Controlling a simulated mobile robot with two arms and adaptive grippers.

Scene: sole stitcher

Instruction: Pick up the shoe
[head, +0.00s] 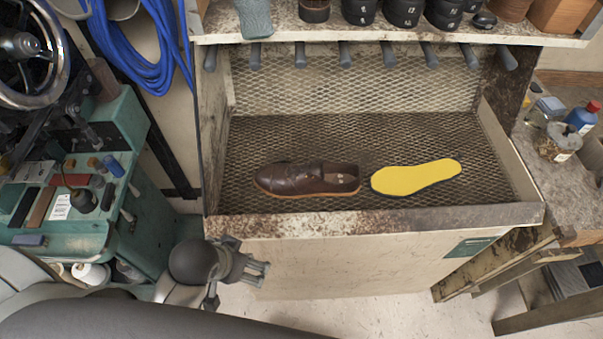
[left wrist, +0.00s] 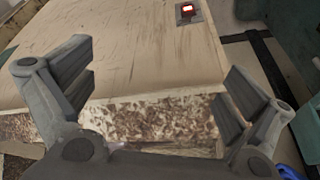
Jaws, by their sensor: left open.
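A dark brown leather shoe (head: 306,179) lies on the mesh floor of the stitcher's open bay in the head view, its toe to the left. A yellow insole (head: 415,177) lies flat just right of it, apart from it. My left gripper (head: 262,273) is below and in front of the bay's front edge, left of the shoe. In the left wrist view my left gripper (left wrist: 160,95) is open and empty, facing the cabinet's pale panel. The shoe is not in the left wrist view. My right gripper is not in view.
The bay's worn front lip (head: 380,220) stands between my gripper and the shoe. A shelf (head: 300,33) with several dark round items and hanging rods overhangs the back. A green machine (head: 85,205) stands at left, a cluttered bench (head: 560,185) at right.

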